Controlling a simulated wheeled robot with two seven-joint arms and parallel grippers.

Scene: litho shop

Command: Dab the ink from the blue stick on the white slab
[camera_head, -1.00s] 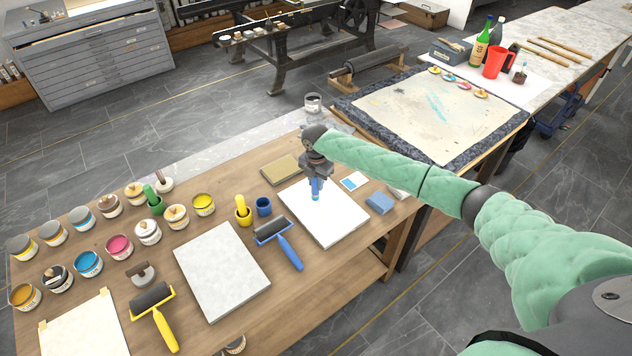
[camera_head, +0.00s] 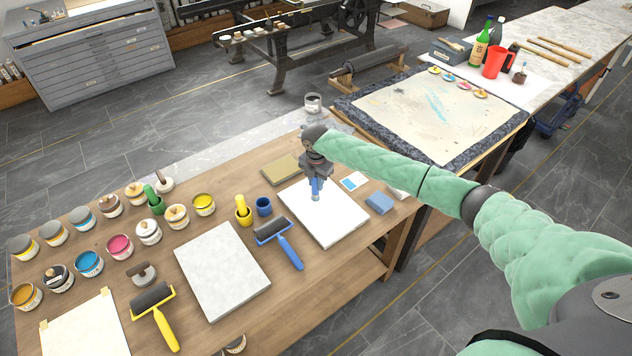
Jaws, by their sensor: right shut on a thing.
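The blue stick (camera_head: 315,184) is upright in my right gripper (camera_head: 315,174), which is shut on it. Its lower end looks pale grey and is at or just above the white slab (camera_head: 335,220), near the slab's upper left part; I cannot tell whether it touches. No blue mark shows on the bare part of the slab. A second, paler grey-white slab (camera_head: 222,272) lies to the left on the same wooden table. My left gripper is not in view.
A blue roller (camera_head: 286,248) lies between the slabs. Several ink tins crowd the left side.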

